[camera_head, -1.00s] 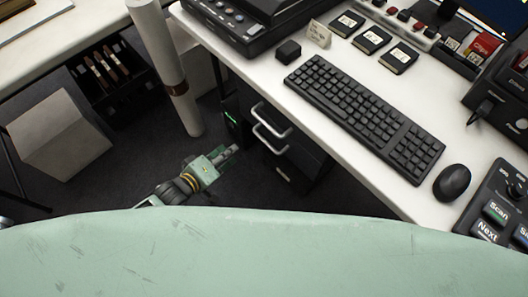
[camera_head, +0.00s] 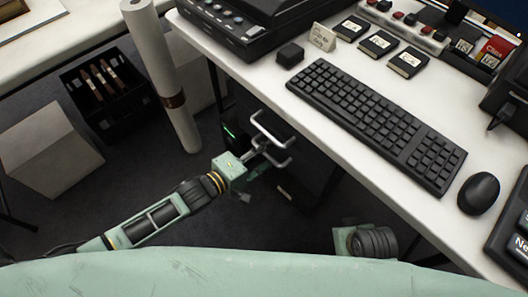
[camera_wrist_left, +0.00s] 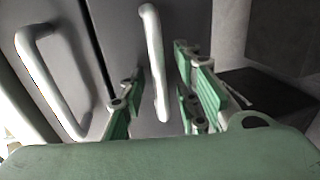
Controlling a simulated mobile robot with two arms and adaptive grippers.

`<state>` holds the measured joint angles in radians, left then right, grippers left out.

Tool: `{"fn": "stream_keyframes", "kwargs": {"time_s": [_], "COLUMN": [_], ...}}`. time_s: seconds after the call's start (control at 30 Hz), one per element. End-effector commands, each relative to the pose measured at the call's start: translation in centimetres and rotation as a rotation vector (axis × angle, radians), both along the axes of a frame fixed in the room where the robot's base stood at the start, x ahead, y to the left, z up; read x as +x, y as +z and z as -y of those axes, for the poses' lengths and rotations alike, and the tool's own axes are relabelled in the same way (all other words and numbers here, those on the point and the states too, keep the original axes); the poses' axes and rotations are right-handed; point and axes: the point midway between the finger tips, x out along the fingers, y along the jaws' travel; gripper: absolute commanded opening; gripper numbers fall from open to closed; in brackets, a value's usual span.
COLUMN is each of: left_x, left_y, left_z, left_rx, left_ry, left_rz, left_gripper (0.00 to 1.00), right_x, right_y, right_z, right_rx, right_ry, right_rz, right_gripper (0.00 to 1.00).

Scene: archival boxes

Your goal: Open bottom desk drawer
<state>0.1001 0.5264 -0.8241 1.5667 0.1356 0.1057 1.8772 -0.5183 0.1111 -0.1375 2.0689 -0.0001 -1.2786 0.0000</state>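The dark drawer unit (camera_head: 305,172) stands under the white desk and has two pale bar handles. The upper handle (camera_head: 265,125) also shows at left in the left wrist view (camera_wrist_left: 38,80). The lower handle (camera_head: 283,163) is the middle bar in the left wrist view (camera_wrist_left: 152,55). The drawer fronts look closed. My left gripper (camera_head: 260,148) is at the handles. In the wrist view its green fingers (camera_wrist_left: 158,100) are apart, with the lower handle between them and gaps showing. Part of my right arm (camera_head: 365,242) shows low in the head view; its fingers cannot be made out.
The white desk (camera_head: 345,135) overhangs the drawers and carries a keyboard (camera_head: 375,120) and a mouse (camera_head: 479,193). A pale upright roll (camera_head: 160,75) stands left of the unit. A grey box (camera_head: 48,150) and a black crate (camera_head: 103,92) are further left. Dark floor lies between.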

Motion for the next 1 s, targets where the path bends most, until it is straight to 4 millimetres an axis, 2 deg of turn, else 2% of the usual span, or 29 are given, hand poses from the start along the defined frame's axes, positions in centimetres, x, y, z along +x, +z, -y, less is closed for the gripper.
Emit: {"fn": "stream_keyframes", "kwargs": {"time_s": [0.27, 0.6, 1.0], "left_x": [0.16, 0.15, 0.14], "left_y": [-0.05, -0.06, -0.07], "left_z": [0.18, 0.15, 0.14], "left_rx": [0.001, 0.001, 0.001], "left_ry": [0.0, 0.0, 0.0], "left_rz": [-0.001, -0.001, -0.001], "left_gripper": [0.29, 0.01, 0.0], "right_x": [-0.03, -0.05, -0.03], "right_y": [0.18, 0.15, 0.14], "right_z": [0.02, 0.02, 0.01], "right_rx": [0.0, -0.001, 0.0], "right_ry": [0.0, -0.001, -0.001], "right_rz": [-0.001, -0.001, -0.001], "right_gripper": [0.0, 0.0, 0.0]}}
